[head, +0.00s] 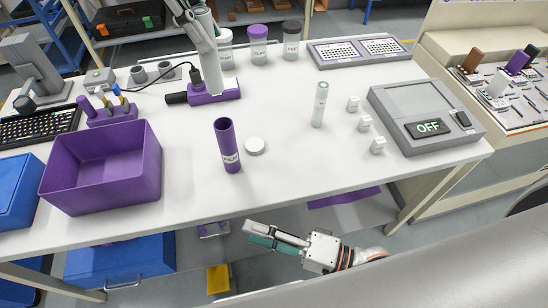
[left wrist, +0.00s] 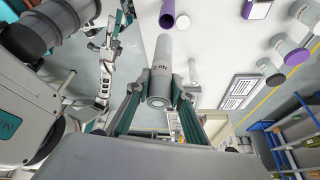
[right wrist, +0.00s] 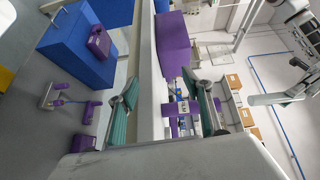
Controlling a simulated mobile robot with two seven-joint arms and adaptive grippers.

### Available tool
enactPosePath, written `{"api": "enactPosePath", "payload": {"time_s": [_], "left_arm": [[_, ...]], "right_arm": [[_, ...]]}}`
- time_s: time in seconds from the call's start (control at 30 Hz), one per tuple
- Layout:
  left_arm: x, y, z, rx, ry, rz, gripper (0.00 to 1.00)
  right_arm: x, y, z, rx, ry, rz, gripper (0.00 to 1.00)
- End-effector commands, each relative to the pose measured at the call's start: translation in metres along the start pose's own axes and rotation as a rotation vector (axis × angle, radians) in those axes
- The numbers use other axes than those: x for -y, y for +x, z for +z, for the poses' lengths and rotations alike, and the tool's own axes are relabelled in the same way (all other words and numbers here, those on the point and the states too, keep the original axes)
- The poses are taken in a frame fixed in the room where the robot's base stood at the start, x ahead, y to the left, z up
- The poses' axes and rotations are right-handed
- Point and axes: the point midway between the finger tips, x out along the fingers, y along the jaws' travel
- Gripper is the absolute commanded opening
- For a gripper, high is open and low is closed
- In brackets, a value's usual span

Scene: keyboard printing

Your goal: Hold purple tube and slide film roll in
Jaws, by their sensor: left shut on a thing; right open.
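The purple tube (head: 227,147) stands upright and open-topped on the table. Its rim also shows at the top of the left wrist view (left wrist: 167,14). My left gripper (head: 203,35) is above the rear of the table, shut on a pale grey labelled film roll (left wrist: 159,68). A similar pale cylinder (head: 319,104) stands on the table to the tube's right. My right gripper (head: 250,234) is open and empty near the table's front edge, apart from the tube.
A white cap (head: 254,146) lies beside the tube. A purple bin (head: 105,165) stands to the left. A purple-based device (head: 212,94) is behind. Small white blocks (head: 364,123) and a grey box reading OFF (head: 424,115) are to the right. The front middle tabletop is clear.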

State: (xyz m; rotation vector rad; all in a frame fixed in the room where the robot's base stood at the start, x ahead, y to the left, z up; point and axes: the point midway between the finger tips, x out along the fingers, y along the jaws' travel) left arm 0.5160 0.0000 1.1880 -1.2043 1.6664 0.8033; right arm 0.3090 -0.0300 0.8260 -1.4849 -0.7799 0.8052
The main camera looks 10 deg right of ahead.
Motion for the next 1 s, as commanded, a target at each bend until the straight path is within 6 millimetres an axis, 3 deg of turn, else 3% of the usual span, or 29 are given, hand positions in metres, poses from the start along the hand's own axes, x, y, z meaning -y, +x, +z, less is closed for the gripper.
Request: {"api": "enactPosePath", "payload": {"time_s": [0.6, 0.8, 1.0], "left_arm": [[0.000, 0.000, 0.000, 0.000, 0.000, 0.000, 0.01], [0.000, 0.000, 0.000, 0.000, 0.000, 0.000, 0.01], [0.000, 0.000, 0.000, 0.000, 0.000, 0.000, 0.01]], "right_arm": [[0.050, 0.011, -0.118, -0.039, 1.201, -0.064, 0.50], [0.064, 0.012, -0.142, -0.039, 1.483, -0.089, 0.50], [0.070, 0.013, -0.152, -0.036, 1.606, -0.101, 0.50]]}}
